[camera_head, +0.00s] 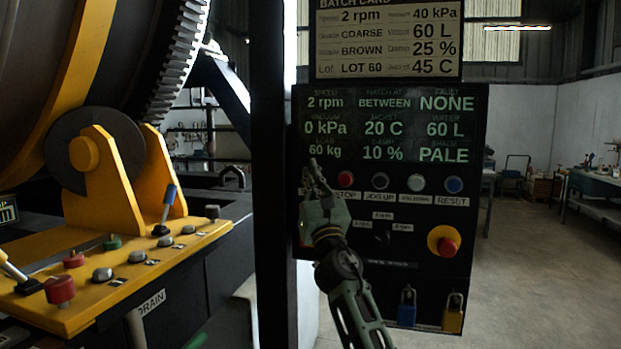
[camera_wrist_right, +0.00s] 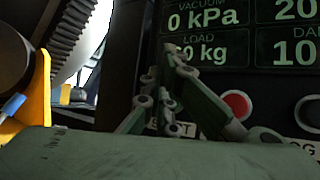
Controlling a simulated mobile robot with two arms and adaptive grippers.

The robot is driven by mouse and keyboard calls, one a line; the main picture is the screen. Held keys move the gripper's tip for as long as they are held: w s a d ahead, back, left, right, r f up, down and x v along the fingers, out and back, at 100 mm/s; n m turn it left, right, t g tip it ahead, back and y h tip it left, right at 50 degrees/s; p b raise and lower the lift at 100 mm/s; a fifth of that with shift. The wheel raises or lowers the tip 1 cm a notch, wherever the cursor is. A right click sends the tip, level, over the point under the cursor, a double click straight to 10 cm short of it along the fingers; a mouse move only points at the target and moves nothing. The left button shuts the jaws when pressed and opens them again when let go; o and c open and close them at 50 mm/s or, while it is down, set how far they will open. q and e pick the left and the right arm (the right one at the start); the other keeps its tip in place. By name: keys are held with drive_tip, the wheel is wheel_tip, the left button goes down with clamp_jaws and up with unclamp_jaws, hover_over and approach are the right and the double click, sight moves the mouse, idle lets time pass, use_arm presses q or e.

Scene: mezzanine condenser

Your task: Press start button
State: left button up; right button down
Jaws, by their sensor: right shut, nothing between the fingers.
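The black control panel (camera_head: 470,230) carries a row of round buttons below its green readouts. My right gripper (camera_head: 314,170) is shut and empty, raised at the left end of this row. It covers the place left of the red stop button (camera_head: 346,179), so the start button is hidden in the head view. In the right wrist view, my right gripper's fingers (camera_wrist_right: 160,78) reach up in front of the panel, left of the red button (camera_wrist_right: 237,105). A partly covered label (camera_wrist_right: 181,129) shows below them. I cannot tell whether the fingertips touch the panel. My left gripper is out of view.
A red emergency knob (camera_head: 446,246) sits lower. A dark post (camera_head: 271,150) stands left; a yellow control ledge (camera_head: 130,265) lies beyond it.

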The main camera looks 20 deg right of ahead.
drive_tip(key=s+a+p, duration=0.1)
drive_tip(key=s+p, duration=0.1)
drive_tip(key=s+a+p, duration=0.1)
drive_tip(key=s, duration=0.1)
drive_tip(key=shift+a, duration=0.35)
idle(0.5)
